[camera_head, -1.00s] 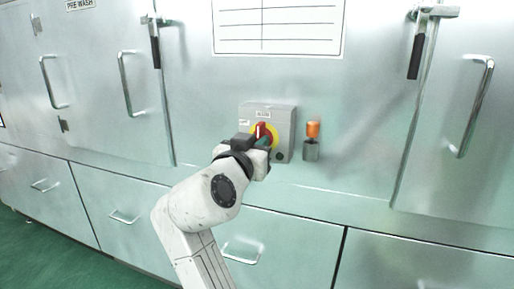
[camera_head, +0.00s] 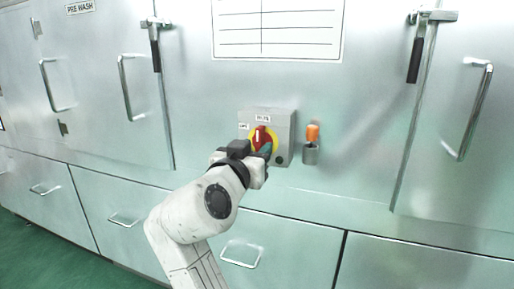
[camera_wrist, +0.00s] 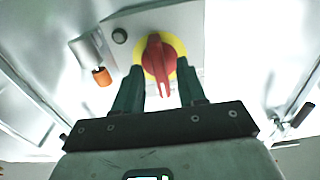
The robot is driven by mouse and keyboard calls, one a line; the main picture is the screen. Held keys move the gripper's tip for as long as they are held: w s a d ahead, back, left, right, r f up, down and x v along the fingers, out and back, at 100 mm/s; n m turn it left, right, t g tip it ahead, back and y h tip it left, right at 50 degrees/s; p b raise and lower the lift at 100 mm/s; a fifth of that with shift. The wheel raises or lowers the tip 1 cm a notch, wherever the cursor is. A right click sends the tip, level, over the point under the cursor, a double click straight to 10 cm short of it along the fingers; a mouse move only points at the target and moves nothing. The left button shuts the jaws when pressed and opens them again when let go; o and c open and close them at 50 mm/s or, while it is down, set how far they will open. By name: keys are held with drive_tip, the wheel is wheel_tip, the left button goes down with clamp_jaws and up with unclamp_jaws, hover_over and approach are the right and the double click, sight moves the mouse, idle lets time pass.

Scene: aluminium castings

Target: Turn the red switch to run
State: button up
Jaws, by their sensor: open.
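The red switch (camera_head: 260,135) is a rotary handle on a yellow disc, on the front of a grey box (camera_head: 286,122) fixed to the metal cabinet. In the wrist view the red switch (camera_wrist: 158,58) lies ahead, between and beyond the fingers, its handle pointing toward my gripper. My gripper (camera_wrist: 159,82) is open, with one dark green finger on each side of the handle's line. I cannot tell whether a finger touches it. In the head view my gripper (camera_head: 264,152) is just below the switch and hides the lower part of the yellow disc.
An orange-topped grey cylinder (camera_head: 312,150) stands out from the panel right of the box. Door handles (camera_head: 124,87) and latches with black grips (camera_head: 416,60) project from the cabinet. A drawer handle (camera_head: 241,254) is below.

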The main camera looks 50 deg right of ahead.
drive_tip(key=v, duration=0.9)
drive_tip(key=shift+a+p, duration=0.15)
drive_tip(key=shift+p, duration=0.15)
drive_tip(key=s+d+f+n+y, duration=0.2)
drive_tip(key=f+n+y, duration=0.2)
drive_tip(key=f, duration=0.9)
drive_tip(key=s+d+f+n+y, duration=0.1)
drive_tip(key=s+f+n+y, duration=0.25)
drive_tip(key=f, duration=1.05)
drive_tip(key=s+a+f+n+g+y, duration=0.3)
drive_tip(key=s+a+f+y, duration=0.15)
drive_tip(key=s+f, duration=0.45)
drive_tip(key=s+a+f+n+g+y, duration=0.25)
drive_tip(key=s+a+f+y, duration=0.2)
drive_tip(key=s+f, duration=0.4)
wheel_tip(320, 180, up, 21)
drive_tip(key=d+p, duration=0.1)
drive_tip(key=p, duration=2)
drive_tip(key=shift+w+r+n, duration=0.2)
drive_tip(key=shift+n, duration=0.2)
